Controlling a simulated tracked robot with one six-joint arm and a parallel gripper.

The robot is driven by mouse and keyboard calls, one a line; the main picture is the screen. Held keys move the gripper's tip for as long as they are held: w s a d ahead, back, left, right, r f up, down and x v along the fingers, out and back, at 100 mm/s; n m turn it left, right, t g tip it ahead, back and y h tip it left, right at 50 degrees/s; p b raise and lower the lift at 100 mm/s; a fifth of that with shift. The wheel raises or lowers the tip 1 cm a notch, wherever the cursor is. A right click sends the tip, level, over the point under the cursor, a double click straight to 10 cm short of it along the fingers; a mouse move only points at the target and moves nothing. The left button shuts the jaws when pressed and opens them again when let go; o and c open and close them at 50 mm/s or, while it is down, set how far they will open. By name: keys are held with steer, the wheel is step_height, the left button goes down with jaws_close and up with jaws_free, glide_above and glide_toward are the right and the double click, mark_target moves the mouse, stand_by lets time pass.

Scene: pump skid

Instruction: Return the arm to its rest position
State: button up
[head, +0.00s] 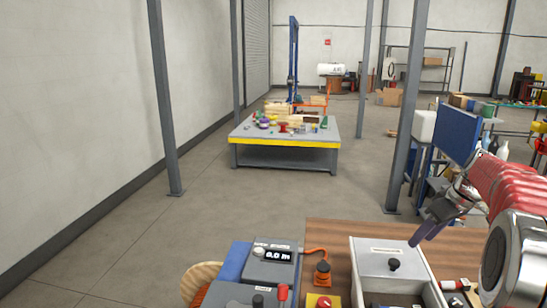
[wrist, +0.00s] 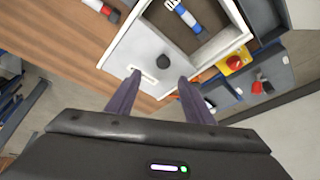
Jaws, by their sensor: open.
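My gripper shows at the right of the head view (head: 432,225), at the end of my red-sleeved arm. Its dark fingers point down and left over the wooden bench. In the wrist view its fingers (wrist: 159,77) are spread apart with nothing held between them. Below them is a light grey panel with a black knob (wrist: 163,61), also seen in the head view (head: 394,264). The panel adjoins an open compartment holding a blue and white cylinder (wrist: 184,18). I cannot tell the exact gap between the fingertips and the panel.
A box with a display (head: 278,256), an orange connector (head: 322,272) and a red button on yellow (wrist: 235,62) are near the panel. A red and white item (wrist: 100,8) lies on the bench. A post (head: 405,115) stands beyond. Open floor lies left.

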steer(key=s+f+m+g, duration=0.1)
steer(key=s+f+m, duration=0.2)
steer(key=f, duration=0.1)
steer(key=s+a+r+t+h, duration=0.1)
steer(key=s+a+r, duration=0.1)
steer(key=s+a, duration=1.2)
steer(key=s+a+r+m+t+h, duration=0.1)
steer(key=s+a, duration=1.3)
steer(key=shift+s+r+m+t, duration=0.15)
steer(key=shift+r+m+t, duration=0.15)
steer(key=shift+r+t, duration=0.1)
steer(key=shift+d, duration=0.15)
